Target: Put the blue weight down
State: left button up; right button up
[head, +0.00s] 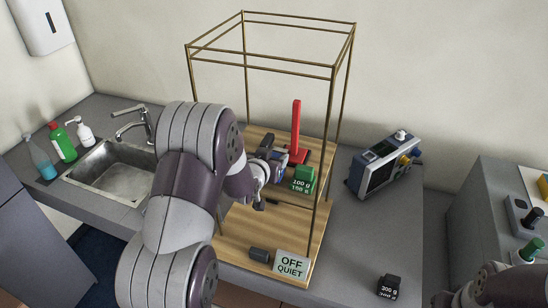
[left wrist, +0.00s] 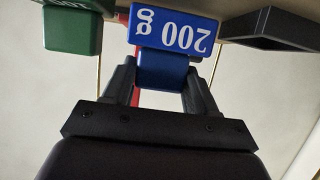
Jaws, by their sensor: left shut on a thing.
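The blue weight (left wrist: 178,27), marked 200 g, shows large in the left wrist view, its label upside down. My left gripper (left wrist: 161,75) is shut on its smaller blue lower block as seen there. In the head view my left gripper (head: 268,170) is inside the brass frame, just left of the green weight. The blue weight is mostly hidden there behind my arm and gripper. I cannot tell whether it touches the surface below. My right gripper is out of view; only part of my right arm shows at the lower right.
The brass frame (head: 334,110) stands on a wooden board (head: 240,227). Inside are a green weight (head: 303,180), a red post (head: 296,128) and a sign reading OFF QUIET (head: 291,264). A black 300 g weight (head: 389,287) and a meter (head: 384,165) stand to the right. A sink (head: 112,168) is left.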

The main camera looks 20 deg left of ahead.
pick_arm(q)
jog(key=shift+w+f, duration=0.15)
jog(key=shift+f, duration=0.4)
jog(key=shift+w+f, duration=0.3)
jog(key=o, duration=1.1)
jog(key=shift+c, duration=0.2)
jog(key=shift+o, duration=1.2)
jog(key=shift+s+r, duration=0.1)
jog(key=shift+s, duration=0.35)
jog(key=a+b+v, duration=0.1)
jog(key=b+v, duration=0.3)
jog(key=v, duration=0.7)
jog(key=s+d+f+g, duration=0.4)
jog(key=s+d+g, duration=0.1)
jog(key=s, duration=0.4)
jog(key=s+d+f+g, duration=0.4)
jog(key=s+d+g, duration=0.1)
jog(key=s+g, duration=0.2)
jog(key=shift+s+d+m+h, duration=0.15)
jog(key=shift+s+m+h, duration=0.25)
jog(key=shift+s, duration=0.45)
jog(key=shift+w+f, duration=0.2)
jog(key=c, duration=0.4)
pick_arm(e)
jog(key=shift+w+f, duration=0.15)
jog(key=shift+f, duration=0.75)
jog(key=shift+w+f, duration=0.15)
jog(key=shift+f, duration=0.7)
